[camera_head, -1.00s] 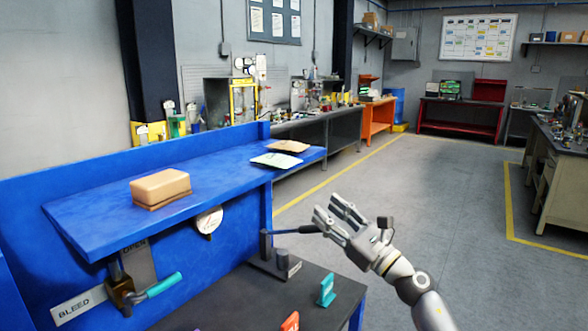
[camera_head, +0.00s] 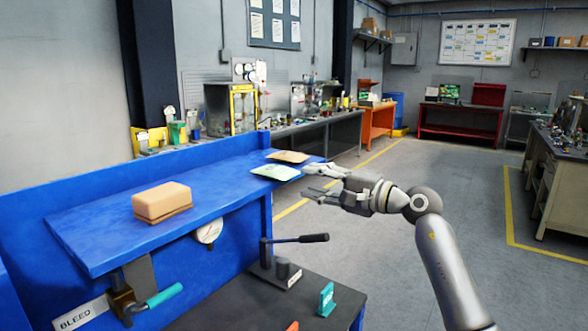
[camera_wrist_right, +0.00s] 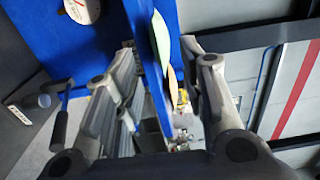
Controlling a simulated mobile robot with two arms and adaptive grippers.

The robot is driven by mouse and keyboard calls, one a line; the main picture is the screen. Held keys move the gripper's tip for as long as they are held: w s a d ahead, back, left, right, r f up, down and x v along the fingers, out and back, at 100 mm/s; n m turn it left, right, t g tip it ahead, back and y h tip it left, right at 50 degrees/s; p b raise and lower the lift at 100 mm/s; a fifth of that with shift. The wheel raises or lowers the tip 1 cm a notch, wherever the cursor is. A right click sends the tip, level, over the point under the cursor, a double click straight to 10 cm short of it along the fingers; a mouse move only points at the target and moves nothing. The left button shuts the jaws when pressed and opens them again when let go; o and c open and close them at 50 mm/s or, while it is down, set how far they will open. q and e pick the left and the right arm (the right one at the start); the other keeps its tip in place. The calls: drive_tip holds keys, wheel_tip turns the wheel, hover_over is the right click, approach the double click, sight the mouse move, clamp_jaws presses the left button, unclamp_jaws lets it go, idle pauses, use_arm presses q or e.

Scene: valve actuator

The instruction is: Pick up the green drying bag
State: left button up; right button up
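The pale green drying bag (camera_head: 275,172) lies flat on the blue shelf (camera_head: 110,240), near its right end. A tan bag (camera_head: 288,156) lies just behind it. My right gripper (camera_head: 308,181) is open, with its fingers pointing left toward the bags at the shelf's right edge. In the right wrist view the green bag (camera_wrist_right: 160,42) and the tan bag (camera_wrist_right: 172,88) show edge-on between the spread fingers (camera_wrist_right: 165,85). I cannot tell whether a finger touches the green bag. My left gripper is not in view.
A tan block (camera_head: 161,201) sits on the shelf's left part. The floor to the right is open.

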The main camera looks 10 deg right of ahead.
sight(295, 176)
drive_tip(key=p+x, duration=0.1)
drive_tip(key=x, duration=0.1)
drive_tip(key=shift+w+a+r, duration=0.15)
drive_tip(key=shift+w+a, duration=0.05)
drive_tip(key=shift+a, duration=0.05)
drive_tip(key=shift+w+a+f+b, duration=0.3)
drive_tip(key=shift+w+a+b, duration=0.05)
drive_tip(key=shift+b, duration=0.35)
drive_tip(key=shift+b+x, duration=0.3)
drive_tip(key=shift+x, duration=0.55)
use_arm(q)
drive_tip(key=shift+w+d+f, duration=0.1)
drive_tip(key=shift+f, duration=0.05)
use_arm(e)
drive_tip(key=shift+r, duration=0.1)
drive_tip(key=shift+c, duration=0.3)
clamp_jaws()
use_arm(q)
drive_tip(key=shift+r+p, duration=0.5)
use_arm(e)
wheel_tip(295, 176, up, 3)
drive_tip(key=shift+f, duration=0.2)
drive_tip(key=shift+d, duration=0.1)
